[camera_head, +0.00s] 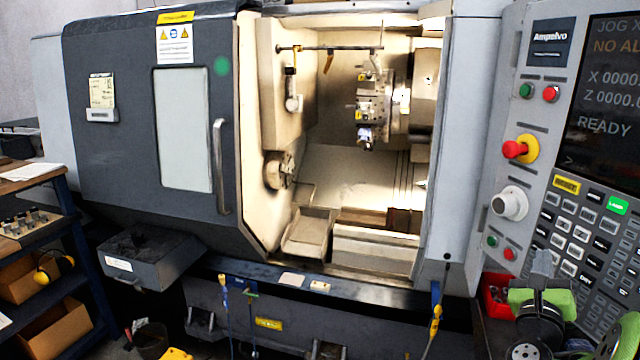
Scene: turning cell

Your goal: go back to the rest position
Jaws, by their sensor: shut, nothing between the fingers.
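My gripper (542,266) shows at the lower right, small and dark, in front of the lower part of the control panel. Its fingers are shut with nothing between them. The green and black parts below and beside it are my arm, folded low at the right edge. The gripper is outside the lathe (140,130) and to the right of its open doorway. Part of the arm is cut off by the picture's lower edge.
The lathe's sliding door (183,130) stands open at the left, showing the chuck (280,170) and tool turret (372,105). The control panel (510,130) is close on the right. A red bin (496,296) sits beside my arm. A shelf cart (75,225) stands at the left.

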